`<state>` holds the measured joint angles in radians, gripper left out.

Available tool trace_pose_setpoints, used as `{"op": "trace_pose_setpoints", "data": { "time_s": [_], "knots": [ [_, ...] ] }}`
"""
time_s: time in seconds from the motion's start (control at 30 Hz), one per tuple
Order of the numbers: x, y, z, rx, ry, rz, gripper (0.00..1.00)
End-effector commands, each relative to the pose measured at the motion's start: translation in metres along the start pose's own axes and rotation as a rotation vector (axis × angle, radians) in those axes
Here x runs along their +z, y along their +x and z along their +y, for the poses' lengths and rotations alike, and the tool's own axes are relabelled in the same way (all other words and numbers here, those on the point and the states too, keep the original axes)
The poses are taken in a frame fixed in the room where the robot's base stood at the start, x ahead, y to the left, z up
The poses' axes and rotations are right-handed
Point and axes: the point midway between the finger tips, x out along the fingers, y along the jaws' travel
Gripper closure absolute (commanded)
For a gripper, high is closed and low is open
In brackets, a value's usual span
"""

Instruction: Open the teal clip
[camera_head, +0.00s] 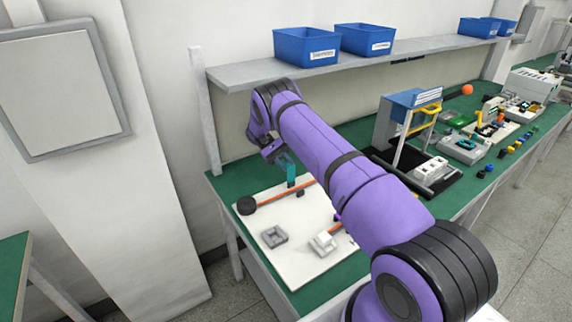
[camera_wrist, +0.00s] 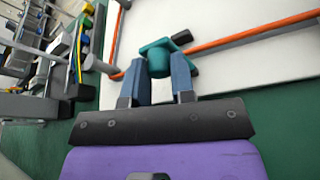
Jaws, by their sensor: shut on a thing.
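The teal clip (camera_wrist: 158,47) is between the two blue-grey fingers of my gripper (camera_wrist: 160,66) in the wrist view. The fingers are shut on it, one on each side. An orange cable (camera_wrist: 255,32) runs across the white board on both sides of the clip, and a small black piece (camera_wrist: 182,37) sits beside it. In the head view, the clip (camera_head: 292,181) stands upright over the cable (camera_head: 285,193), below my gripper (camera_head: 285,163). My fingers hide part of the clip, so I cannot tell how far its lid is raised.
The white board (camera_head: 300,262) lies on a green bench. It carries a round black hub motor (camera_head: 246,205), a grey square holder (camera_head: 274,236) and a white block (camera_head: 323,242). A shelf with blue bins (camera_head: 306,47) is above. Fixtures stand to the right.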

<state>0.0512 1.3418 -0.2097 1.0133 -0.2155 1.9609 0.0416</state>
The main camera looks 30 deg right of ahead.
Motion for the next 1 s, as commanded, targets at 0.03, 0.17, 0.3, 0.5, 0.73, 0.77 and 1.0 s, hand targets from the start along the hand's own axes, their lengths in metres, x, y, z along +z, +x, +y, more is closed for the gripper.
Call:
{"op": "trace_pose_setpoints", "data": {
  "time_s": [0.03, 0.17, 0.3, 0.5, 0.73, 0.77, 1.0],
  "knots": [
    [-0.001, 0.002, -0.001, 0.0, -0.001, -0.001, 1.0],
    [-0.001, 0.002, -0.001, -0.001, -0.001, -0.001, 1.0],
    [-0.001, 0.002, -0.001, -0.001, -0.001, -0.001, 0.63],
    [-0.001, 0.001, 0.0, -0.001, -0.001, 0.0, 0.51],
    [0.004, -0.001, 0.002, -0.001, 0.0, 0.001, 0.51],
    [0.006, -0.002, 0.003, -0.001, 0.0, 0.002, 0.51],
    [0.035, -0.005, 0.012, 0.0, -0.002, -0.002, 0.51]
  ]
}}
